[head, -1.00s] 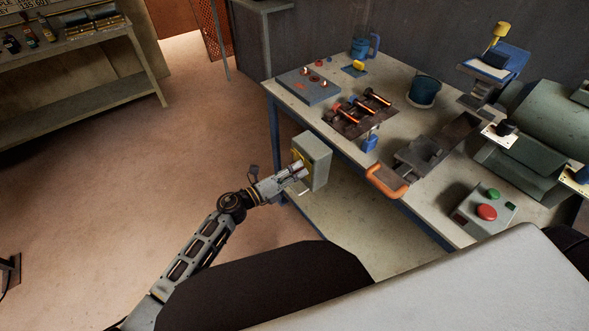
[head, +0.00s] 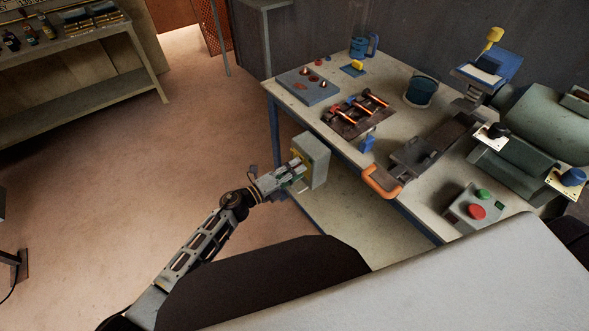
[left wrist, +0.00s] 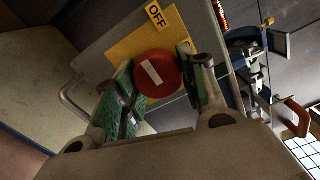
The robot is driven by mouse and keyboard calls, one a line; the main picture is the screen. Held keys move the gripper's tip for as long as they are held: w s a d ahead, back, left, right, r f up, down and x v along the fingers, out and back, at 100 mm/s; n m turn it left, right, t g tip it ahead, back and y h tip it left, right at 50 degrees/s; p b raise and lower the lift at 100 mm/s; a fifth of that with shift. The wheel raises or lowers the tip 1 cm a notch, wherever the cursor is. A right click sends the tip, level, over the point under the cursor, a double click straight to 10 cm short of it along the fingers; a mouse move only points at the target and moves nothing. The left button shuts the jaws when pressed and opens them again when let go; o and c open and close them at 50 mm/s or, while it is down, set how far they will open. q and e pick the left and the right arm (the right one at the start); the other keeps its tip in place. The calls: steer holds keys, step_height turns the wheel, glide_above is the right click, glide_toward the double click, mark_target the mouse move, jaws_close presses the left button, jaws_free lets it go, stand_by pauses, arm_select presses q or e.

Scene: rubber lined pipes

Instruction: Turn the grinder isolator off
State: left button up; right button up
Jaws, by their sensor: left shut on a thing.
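The grinder isolator is a grey-green box (head: 316,160) with a yellow plate, mounted at the left end of the workbench below its top. In the left wrist view its round red knob (left wrist: 158,74) has a white bar, slanting from upper left to lower right. A yellow OFF label (left wrist: 157,15) is above the knob on the yellow plate (left wrist: 125,52). My left gripper (head: 298,172) is at the box's face. In the left wrist view its green-padded fingers (left wrist: 160,92) are on both sides of the knob, shut on it. My right gripper is not in view.
A control box (head: 475,208) has red and green buttons. The floor at left is open.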

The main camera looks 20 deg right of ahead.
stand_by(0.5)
arm_select(q)
steer(key=o, duration=1)
steer(key=shift+o, duration=0.2)
steer(key=shift+a, duration=0.15)
steer(key=v, duration=1.1)
steer(key=shift+a, duration=0.35)
steer(key=shift+s+a, duration=0.1)
steer(key=shift+s, duration=0.05)
